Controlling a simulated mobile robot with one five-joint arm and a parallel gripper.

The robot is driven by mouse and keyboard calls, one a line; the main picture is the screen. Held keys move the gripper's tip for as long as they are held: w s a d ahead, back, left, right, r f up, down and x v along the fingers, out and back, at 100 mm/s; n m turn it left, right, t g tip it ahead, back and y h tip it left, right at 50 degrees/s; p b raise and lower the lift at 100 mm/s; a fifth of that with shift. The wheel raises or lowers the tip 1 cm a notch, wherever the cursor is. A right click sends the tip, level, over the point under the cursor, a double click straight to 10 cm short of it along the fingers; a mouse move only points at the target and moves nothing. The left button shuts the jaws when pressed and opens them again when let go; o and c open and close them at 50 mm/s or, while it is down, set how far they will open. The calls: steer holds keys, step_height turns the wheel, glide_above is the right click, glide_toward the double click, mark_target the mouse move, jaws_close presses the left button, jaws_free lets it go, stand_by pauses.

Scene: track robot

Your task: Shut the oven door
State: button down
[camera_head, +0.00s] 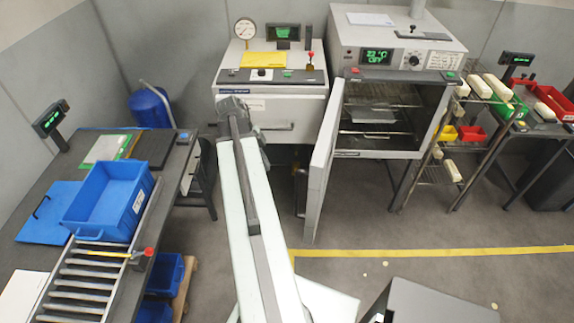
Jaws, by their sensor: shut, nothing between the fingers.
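The oven (395,45) stands at the back right, a grey box with a green-lit display reading about 22 °C and OFF. Its door (322,175) is hinged on the left side and stands wide open, swung out toward me. The chamber (380,110) shows wire racks and a flat metal tray. My arm reaches up from the bottom middle. My gripper (234,104) is at its dark far end, in front of the neighbouring cabinet and left of the door, apart from it in the picture. It is shut and empty; its fingertips are hard to make out.
A closed cabinet with a gauge (258,95) stands left of the oven. A rack with white blocks (463,135) stands right of it. A bench with a blue crate (108,205) and rollers is at left. The floor (400,225) in front of the oven is clear, with a yellow line.

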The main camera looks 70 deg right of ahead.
steer(key=s+d+f+b, duration=0.2)
steer(key=s+f+b, duration=0.5)
steer(key=f+b, duration=0.2)
steer(key=shift+s+d+f+b, duration=0.15)
steer(key=shift+s+d+b, duration=0.15)
steer(key=shift+d, duration=0.05)
